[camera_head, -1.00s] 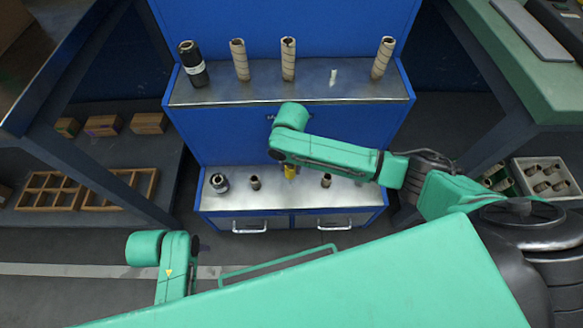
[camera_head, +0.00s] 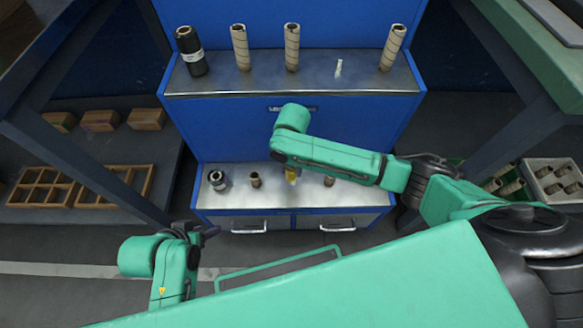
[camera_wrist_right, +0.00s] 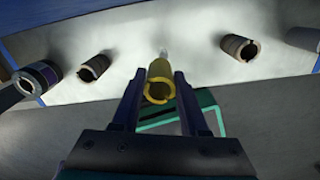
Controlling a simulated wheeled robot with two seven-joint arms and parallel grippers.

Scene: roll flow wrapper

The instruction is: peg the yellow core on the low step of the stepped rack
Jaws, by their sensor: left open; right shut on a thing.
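The yellow core (camera_head: 291,175) shows below my right forearm, over the low step (camera_head: 250,199) of the stepped rack (camera_head: 300,130). In the right wrist view my right gripper (camera_wrist_right: 159,85) is shut on the yellow core (camera_wrist_right: 160,70), with one finger on either side. A pale peg (camera_wrist_right: 164,53) shows just past the core's far end. I cannot tell whether the core is around it. In the head view my arm hides the right fingers. My left gripper (camera_head: 208,231) is open and empty, low at the left, in front of the rack.
A dark-wrapped core (camera_head: 217,180) and brown cores (camera_head: 256,180) (camera_head: 329,181) stand on the low step. The upper step holds several tall cores and a bare peg (camera_head: 338,68). Tables flank the rack. A crate of cores (camera_head: 556,181) is at right.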

